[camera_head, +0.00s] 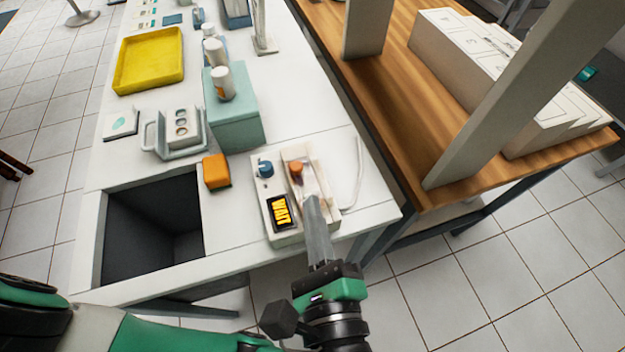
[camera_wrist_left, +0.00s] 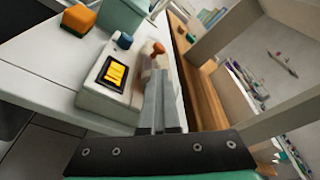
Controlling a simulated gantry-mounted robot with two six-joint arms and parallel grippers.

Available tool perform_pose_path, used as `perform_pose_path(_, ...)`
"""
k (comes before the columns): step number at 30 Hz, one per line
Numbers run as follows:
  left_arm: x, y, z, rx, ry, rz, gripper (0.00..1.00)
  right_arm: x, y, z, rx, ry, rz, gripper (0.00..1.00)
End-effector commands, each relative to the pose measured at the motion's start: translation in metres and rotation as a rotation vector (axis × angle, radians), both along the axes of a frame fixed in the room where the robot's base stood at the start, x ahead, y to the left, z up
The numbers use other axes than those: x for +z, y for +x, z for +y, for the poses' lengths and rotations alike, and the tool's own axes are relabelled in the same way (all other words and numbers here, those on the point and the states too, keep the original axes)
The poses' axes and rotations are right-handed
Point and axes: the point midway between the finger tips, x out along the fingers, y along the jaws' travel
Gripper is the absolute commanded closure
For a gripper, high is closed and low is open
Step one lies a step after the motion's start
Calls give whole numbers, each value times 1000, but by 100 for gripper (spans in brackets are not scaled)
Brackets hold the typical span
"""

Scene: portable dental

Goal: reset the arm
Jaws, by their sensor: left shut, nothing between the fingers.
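My left gripper (camera_head: 313,205) is shut and empty. In the head view its fingers reach over the front part of a small white device (camera_head: 287,237) at the near right corner of the white counter. The device has a lit yellow display reading "WAIT" (camera_head: 281,211), a blue knob (camera_head: 265,169) and an orange-brown knob (camera_head: 296,169). In the left wrist view the shut fingers (camera_wrist_left: 158,90) point toward the orange-brown knob (camera_wrist_left: 158,48) and hide part of the device. I cannot tell whether the fingertips touch it. My right gripper is not in view.
An orange block (camera_head: 216,171), a teal box (camera_head: 236,132) with white bottles on it, and a yellow tray (camera_head: 149,58) stand on the counter. A dark square opening (camera_head: 150,225) lies at its near left. A wooden table (camera_head: 400,120) with pale posts stands to the right.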

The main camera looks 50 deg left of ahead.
Motion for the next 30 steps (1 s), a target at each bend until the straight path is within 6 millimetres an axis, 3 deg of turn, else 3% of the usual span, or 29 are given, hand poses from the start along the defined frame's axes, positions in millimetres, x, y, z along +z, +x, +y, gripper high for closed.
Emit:
perform_pose_path(3,-2,-9,-18,-1,-3,6,100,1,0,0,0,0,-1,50)
perform_pose_path(7,-2,-14,-25,4,-2,4,100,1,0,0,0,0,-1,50)
perform_pose_path(20,3,-13,-23,14,-2,2,100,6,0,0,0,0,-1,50)
perform_pose_path(23,31,-9,-4,78,-11,-5,100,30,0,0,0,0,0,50)
perform_pose_path(26,85,-5,39,217,-46,-43,100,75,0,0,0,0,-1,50)
perform_pose_path(27,110,-9,60,299,-60,-77,100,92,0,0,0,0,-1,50)
perform_pose_path(29,150,-18,89,399,-26,-151,100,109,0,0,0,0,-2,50)
perform_pose_path(30,179,-25,105,454,23,-193,100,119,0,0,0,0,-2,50)
